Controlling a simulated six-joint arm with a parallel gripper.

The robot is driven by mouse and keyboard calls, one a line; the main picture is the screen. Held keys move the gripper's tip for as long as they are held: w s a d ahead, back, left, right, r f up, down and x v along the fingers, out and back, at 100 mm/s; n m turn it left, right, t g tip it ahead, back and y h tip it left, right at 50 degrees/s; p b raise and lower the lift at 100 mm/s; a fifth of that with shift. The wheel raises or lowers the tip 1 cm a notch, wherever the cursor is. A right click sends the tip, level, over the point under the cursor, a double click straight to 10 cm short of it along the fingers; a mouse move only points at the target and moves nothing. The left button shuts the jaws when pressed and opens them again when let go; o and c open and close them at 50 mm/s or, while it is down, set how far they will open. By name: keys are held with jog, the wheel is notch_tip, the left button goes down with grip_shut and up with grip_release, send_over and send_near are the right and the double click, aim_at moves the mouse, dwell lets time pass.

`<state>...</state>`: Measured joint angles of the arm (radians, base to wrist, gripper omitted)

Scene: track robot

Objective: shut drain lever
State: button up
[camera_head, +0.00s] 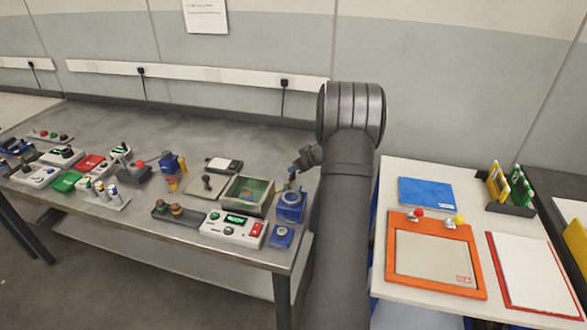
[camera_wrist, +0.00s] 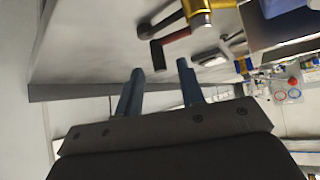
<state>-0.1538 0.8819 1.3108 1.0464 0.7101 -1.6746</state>
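A lever with a dark red grip (camera_wrist: 168,45) shows in the wrist view, joined to a brass-yellow valve body (camera_wrist: 210,15); I take it for the drain lever. In the head view the lever is too small to tell; a small yellowish part (camera_head: 291,179) sits between the green-lined box (camera_head: 247,196) and my arm. My gripper (camera_wrist: 160,78) has its two fingers apart with nothing between them. The red grip lies just beyond the fingertips and does not appear touched. In the head view my gripper (camera_head: 300,162) is above the bench's right end, partly hidden by my forearm.
A blue device (camera_head: 290,206) stands right of the box near the bench edge. A white control box (camera_head: 232,229) with a green display stands in front. Several other devices fill the bench's left. A white table (camera_head: 385,250) with an orange-framed tray (camera_head: 397,282) stands to the right.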

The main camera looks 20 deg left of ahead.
jog(key=shift+x, duration=1.55)
grip_shut()
jog(key=shift+s+d+m+t+h, duration=0.2)
jog(key=shift+d+m+t+h, duration=0.4)
jog(key=shift+m, duration=0.5)
jog(key=shift+s+d+m+t+h, duration=0.15)
jog(key=shift+d+m+t+h, duration=0.45)
jog(key=shift+m, duration=0.5)
jog(key=shift+a, duration=0.2)
grip_release()
jog(key=v, duration=1.7)
jog(key=shift+s+d, duration=0.2)
jog(key=shift+s, duration=0.1)
